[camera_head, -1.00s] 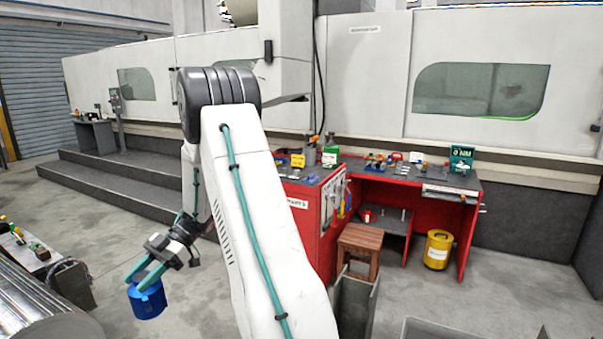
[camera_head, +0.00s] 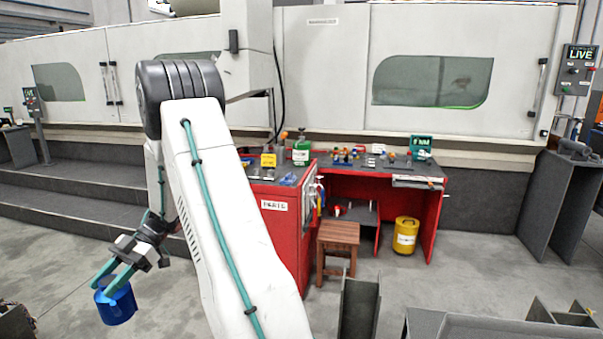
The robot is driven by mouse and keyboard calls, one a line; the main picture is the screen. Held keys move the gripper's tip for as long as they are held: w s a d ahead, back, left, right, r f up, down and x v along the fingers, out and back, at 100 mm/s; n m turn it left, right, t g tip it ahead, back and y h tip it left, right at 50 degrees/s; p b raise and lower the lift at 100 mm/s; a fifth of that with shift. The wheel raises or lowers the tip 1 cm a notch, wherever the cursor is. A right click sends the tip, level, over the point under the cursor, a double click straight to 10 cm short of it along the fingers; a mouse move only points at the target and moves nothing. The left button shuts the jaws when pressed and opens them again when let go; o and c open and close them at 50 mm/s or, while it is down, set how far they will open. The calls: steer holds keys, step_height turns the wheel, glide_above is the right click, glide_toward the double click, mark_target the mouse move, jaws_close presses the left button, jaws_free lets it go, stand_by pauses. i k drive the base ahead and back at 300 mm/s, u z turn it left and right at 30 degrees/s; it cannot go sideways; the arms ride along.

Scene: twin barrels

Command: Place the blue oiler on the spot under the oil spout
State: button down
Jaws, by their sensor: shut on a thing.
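The blue oiler (camera_head: 118,306) is a blue cylindrical can at the lower left of the head view. My gripper (camera_head: 106,283) is shut on its upper part and holds it up over the grey floor. The can hangs slightly tilted. My white arm covers the middle left of the view. I cannot make out the oil spout or the spot under it.
A red workbench (camera_head: 283,230) with tools on top stands in the middle. Grey steps (camera_head: 70,200) lie at left. Steel beams (camera_head: 359,305) stand at the front. Some floor is clear.

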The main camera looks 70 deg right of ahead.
mark_target(296, 171)
steer(key=z, duration=0.85)
steer(key=i, duration=2.95)
steer(key=z, duration=2.35)
steer(key=i, duration=1.05)
